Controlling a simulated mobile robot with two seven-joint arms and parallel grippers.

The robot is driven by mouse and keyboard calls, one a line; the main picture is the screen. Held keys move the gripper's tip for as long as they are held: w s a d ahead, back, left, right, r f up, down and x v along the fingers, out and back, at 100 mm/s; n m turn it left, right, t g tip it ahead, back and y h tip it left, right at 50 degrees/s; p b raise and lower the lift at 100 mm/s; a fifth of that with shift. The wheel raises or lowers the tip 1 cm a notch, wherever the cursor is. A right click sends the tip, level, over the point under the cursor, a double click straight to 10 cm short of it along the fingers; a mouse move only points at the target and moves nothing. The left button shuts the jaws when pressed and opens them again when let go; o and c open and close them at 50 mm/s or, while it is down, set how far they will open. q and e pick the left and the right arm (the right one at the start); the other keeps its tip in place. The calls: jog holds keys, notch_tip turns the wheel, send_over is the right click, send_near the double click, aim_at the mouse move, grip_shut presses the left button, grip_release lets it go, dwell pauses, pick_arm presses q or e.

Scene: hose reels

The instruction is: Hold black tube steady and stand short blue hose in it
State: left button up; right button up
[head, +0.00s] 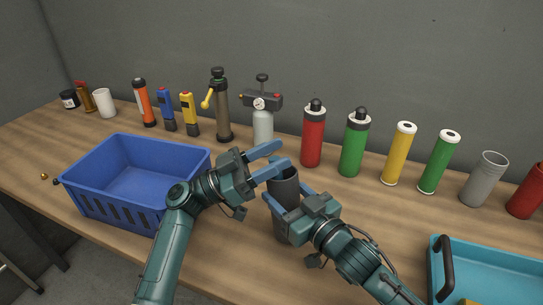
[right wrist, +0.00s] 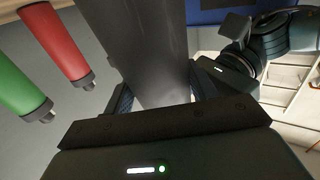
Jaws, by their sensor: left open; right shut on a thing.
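The black tube (head: 285,187) stands upright on the table in the head view, its open top just below my left gripper. My right gripper (head: 284,208) is shut around the tube's side; the right wrist view shows the dark tube (right wrist: 153,45) between its fingers. My left gripper (head: 281,155) is open, with its two blue fingers apart near and above the tube's rim and nothing seen between them. I cannot make out the short blue hose in either view; the tube's inside is largely hidden.
A blue crate (head: 128,205) stands left of the tube, and a teal tray (head: 490,270) with a black handle lies at the right. Behind stand a red bottle (head: 313,137), a green bottle (head: 353,146), a grey cup (head: 484,180) and several tools.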

pick_arm(q)
notch_tip(320, 180, up, 10)
dwell(0.5)
dwell(0.6)
pick_arm(e)
jog(key=o, duration=1.1)
jog(key=shift+o, duration=0.2)
